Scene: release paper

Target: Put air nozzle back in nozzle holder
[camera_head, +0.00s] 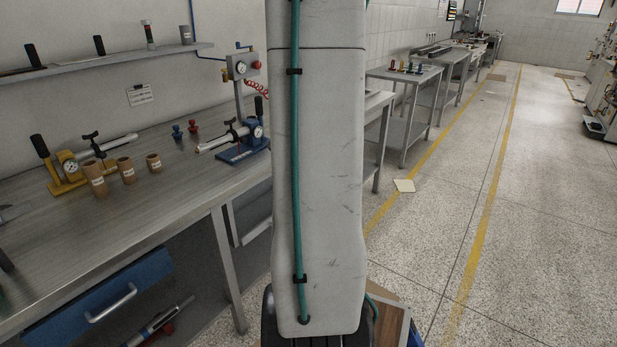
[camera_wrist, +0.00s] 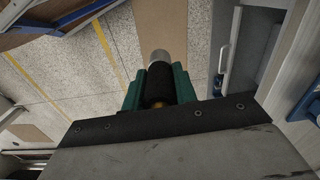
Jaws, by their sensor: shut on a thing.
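My gripper (camera_wrist: 158,96) shows in the wrist view with its teal fingers closed on both sides of a black cylindrical thing, which I take to be the air nozzle (camera_wrist: 157,84). Its pale metal end (camera_wrist: 161,58) sticks out beyond the fingers over the floor. In the head view my arm fills the middle and my gripper is hidden. A red coiled hose (camera_head: 256,91) hangs by a gauge unit (camera_head: 241,66) at the back of the bench, partly behind my arm. I cannot make out the nozzle holder in either view.
The metal bench (camera_head: 130,215) at left carries a yellow gauge tool (camera_head: 66,170), a blue gauge tool (camera_head: 240,150) and several brown cylinders (camera_head: 126,170). A blue drawer (camera_head: 105,300) stands open below. The floor at right (camera_head: 480,210) is mostly clear.

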